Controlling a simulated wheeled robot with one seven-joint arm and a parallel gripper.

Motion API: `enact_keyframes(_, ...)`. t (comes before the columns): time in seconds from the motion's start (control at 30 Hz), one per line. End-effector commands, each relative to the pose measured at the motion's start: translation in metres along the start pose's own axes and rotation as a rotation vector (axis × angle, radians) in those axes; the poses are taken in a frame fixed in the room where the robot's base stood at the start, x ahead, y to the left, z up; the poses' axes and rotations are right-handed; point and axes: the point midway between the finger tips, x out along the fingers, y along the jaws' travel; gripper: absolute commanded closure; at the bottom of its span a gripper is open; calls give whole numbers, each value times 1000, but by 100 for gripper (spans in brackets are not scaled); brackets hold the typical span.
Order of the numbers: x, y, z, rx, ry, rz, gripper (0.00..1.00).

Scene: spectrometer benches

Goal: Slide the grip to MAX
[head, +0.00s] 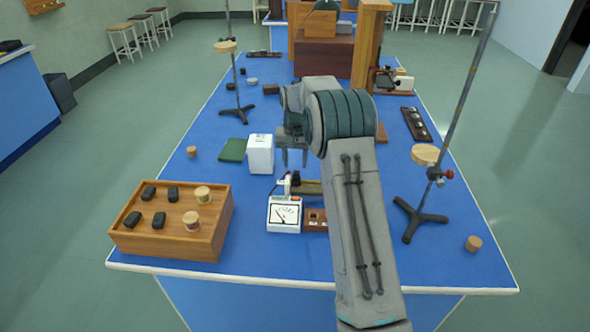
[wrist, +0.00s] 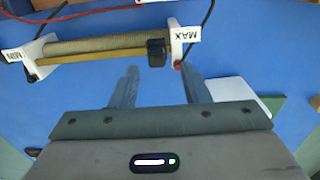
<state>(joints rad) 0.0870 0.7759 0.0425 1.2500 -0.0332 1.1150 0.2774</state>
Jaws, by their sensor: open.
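The slide rheostat (wrist: 100,44) lies across the top of the wrist view, a ribbed tan coil between two white end plates. The left plate is labelled MIN (wrist: 14,56) and the right one MAX (wrist: 187,34). The black grip (wrist: 156,48) sits near the MAX end, with at most a narrow gap to that plate. My gripper (wrist: 160,76) is open and empty, its fingertips just short of the rheostat, with the grip lying beyond the space between them. In the head view my gripper (head: 294,160) hangs above the rheostat (head: 309,188), which my arm partly hides.
A white meter (head: 284,214) stands in front of the rheostat. A white box (head: 260,154) and a green pad (head: 233,150) lie to the left. A wooden tray (head: 165,250) is at front left; a clamp stand (head: 410,220) is on the right. Cables run near the rheostat.

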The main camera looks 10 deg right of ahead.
Motion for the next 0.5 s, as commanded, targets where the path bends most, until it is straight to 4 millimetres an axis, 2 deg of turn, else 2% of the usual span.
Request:
enact_keyframes(0.1, -29, -1, -1, -1, 5, -1, 58)
enact_keyframes(0.3, -70, -1, 0, -1, 4, -2, 58)
enact_keyframes(0.5, -93, -1, 0, -1, 2, -2, 58)
